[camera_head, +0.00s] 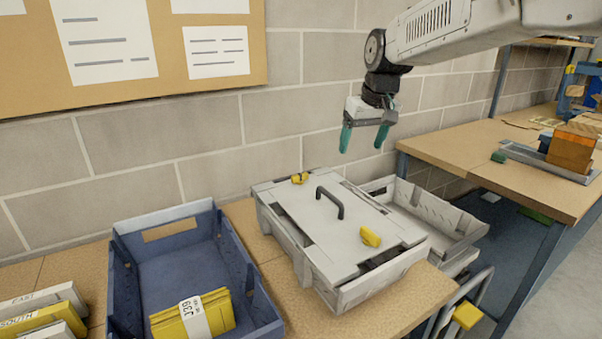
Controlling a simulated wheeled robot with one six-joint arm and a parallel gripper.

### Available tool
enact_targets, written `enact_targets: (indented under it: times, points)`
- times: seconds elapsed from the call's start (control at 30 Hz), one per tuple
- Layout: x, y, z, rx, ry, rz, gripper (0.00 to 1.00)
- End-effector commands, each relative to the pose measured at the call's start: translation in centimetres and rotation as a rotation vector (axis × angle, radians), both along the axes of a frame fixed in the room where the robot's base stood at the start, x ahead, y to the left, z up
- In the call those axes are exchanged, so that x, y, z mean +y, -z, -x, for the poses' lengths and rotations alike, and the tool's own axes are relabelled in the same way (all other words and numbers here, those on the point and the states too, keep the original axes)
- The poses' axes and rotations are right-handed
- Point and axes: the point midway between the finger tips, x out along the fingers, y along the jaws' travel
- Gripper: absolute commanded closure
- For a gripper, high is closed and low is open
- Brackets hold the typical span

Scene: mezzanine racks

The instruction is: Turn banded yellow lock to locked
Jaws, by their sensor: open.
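A pale grey case (335,295) with a lid and a dark handle stands on the wooden bench. Two yellow locks sit on its lid: a rear lock (299,178) near the back left edge and a front lock (370,237) near the front right edge. Both are too small to tell which is banded or whether either is locked. My gripper (363,138) is open and empty, its green fingers pointing down. It appears above the back of the case, apart from both locks.
A blue bin (185,215) with a banded yellow bundle (192,315) stands left of the case. A grey tray (440,205) is close behind it on the right. A block wall (240,150) runs behind. Another bench (450,150) stands right.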

Motion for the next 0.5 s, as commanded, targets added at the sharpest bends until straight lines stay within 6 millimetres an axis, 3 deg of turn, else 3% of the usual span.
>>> enact_targets:
  times: [0.03,0.1,0.2,0.33,0.5]
  points:
    - [2.1,1.4,-2.6,-0.005,-0.027,-0.003,0.24]
    - [4.6,3.0,-5.8,-0.022,-0.062,-0.009,0.24]
    - [8.0,5.4,-9.4,-0.044,-0.105,-0.015,0.24]
    - [11.3,8.1,-12.6,-0.066,-0.147,-0.023,0.24]
    - [13.6,10.0,-14.4,-0.083,-0.175,-0.028,0.24]
